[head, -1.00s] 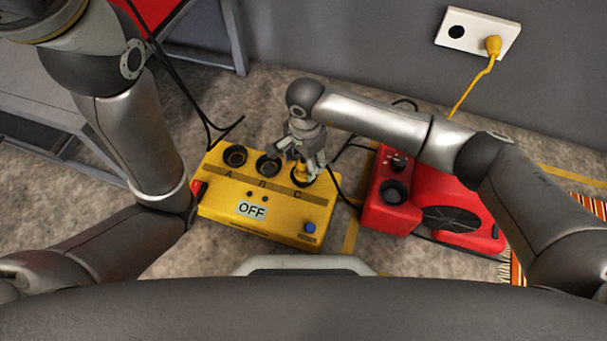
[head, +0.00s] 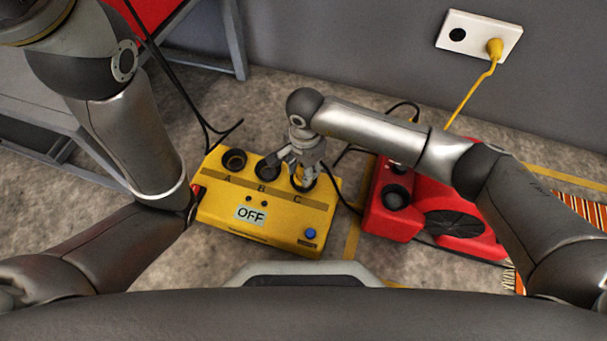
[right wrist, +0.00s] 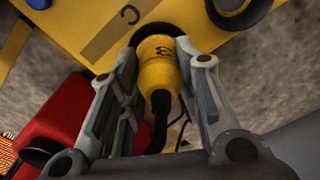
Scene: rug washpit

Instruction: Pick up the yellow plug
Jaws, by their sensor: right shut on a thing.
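A yellow plug (right wrist: 158,66) with a dark mark and a black cord sits between the fingers of my right gripper (right wrist: 160,80) in the right wrist view. The gripper is shut on it. The plug's front end is at the dark socket C of a yellow box (head: 265,224); I cannot tell how deep it sits. In the head view my right gripper (head: 303,178) is over socket C and mostly hides the plug. Another yellow plug (head: 494,48) with a yellow cord is in the wall outlet (head: 476,34). My left gripper does not show.
Sockets A (head: 233,160) and B (head: 267,168) on the box look empty. Its label (head: 250,214) reads OFF. A red machine (head: 437,213) stands close at the right. Black cords lie behind the box. A grey metal frame (head: 238,45) stands at the left.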

